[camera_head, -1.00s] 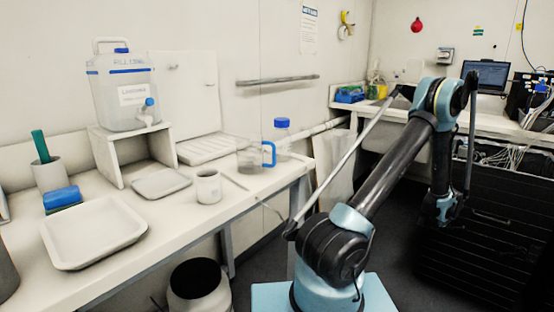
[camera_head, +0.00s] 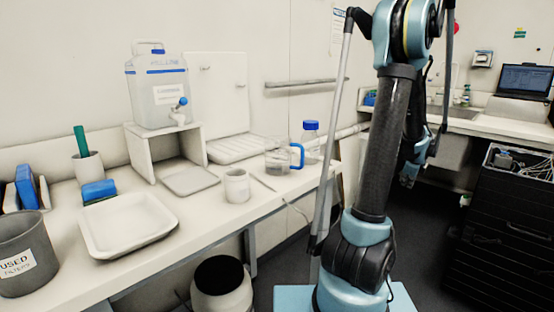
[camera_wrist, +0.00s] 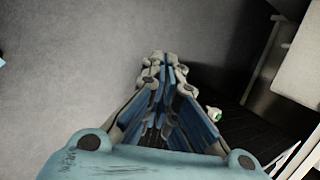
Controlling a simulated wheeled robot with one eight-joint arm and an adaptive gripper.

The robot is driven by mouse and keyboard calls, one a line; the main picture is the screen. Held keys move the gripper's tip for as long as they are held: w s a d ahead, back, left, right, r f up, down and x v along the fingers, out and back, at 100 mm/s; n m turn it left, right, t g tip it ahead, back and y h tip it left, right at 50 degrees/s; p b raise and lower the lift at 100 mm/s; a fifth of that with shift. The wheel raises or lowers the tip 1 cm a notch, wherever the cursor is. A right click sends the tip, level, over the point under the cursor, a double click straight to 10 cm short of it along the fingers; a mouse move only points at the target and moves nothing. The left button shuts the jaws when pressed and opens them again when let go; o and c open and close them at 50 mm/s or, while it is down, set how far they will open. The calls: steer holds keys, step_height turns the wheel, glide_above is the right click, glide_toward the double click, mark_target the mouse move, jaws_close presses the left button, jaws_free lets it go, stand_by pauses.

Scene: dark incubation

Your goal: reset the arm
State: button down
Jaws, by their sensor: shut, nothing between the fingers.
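My arm (camera_head: 385,150) stands at the right of the head view, its dark lower link nearly upright and its upper part folded over and hanging down behind it. My gripper (camera_wrist: 163,62) shows in the wrist view with its blue-lined fingers drawn together and nothing between them. It points over bare grey floor, touching nothing that I can see. In the head view the gripper is mostly hidden behind my own arm.
The left bench (camera_head: 75,285) holds a white tray (camera_head: 88,245), a USED FILTERS bin (camera_head: 22,272), a mug (camera_head: 237,187), a jug (camera_head: 279,160) and a carboy (camera_head: 157,95). A floor bin (camera_head: 222,302) stands below. A black cabinet (camera_head: 505,235) stands right.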

steer(key=s+a+r+n+y, duration=0.15)
steer(key=s+a+n, duration=0.25)
steer(key=a, duration=0.4)
steer(key=s+a+r+n+g, duration=0.1)
steer(key=s+a+r+n, duration=0.3)
steer(key=a, duration=0.5)
steer(key=s+a+r+n, duration=0.1)
steer(key=s+a+n, duration=0.35)
steer(key=a, duration=0.35)
steer(key=s+a+f+n+g, duration=0.1)
steer(key=s+a+f+n, duration=0.2)
steer(key=s+a+n, duration=0.3)
steer(key=s+a+f+n+g, duration=0.1)
steer(key=s+a+f+n, duration=0.2)
steer(key=s, duration=0.9)
steer(key=a+n, duration=0.3)
steer(key=n, duration=0.2)
steer(key=shift+s, duration=0.3)
steer(key=shift+d+f+y, duration=0.1)
steer(key=shift+y, duration=0.15)
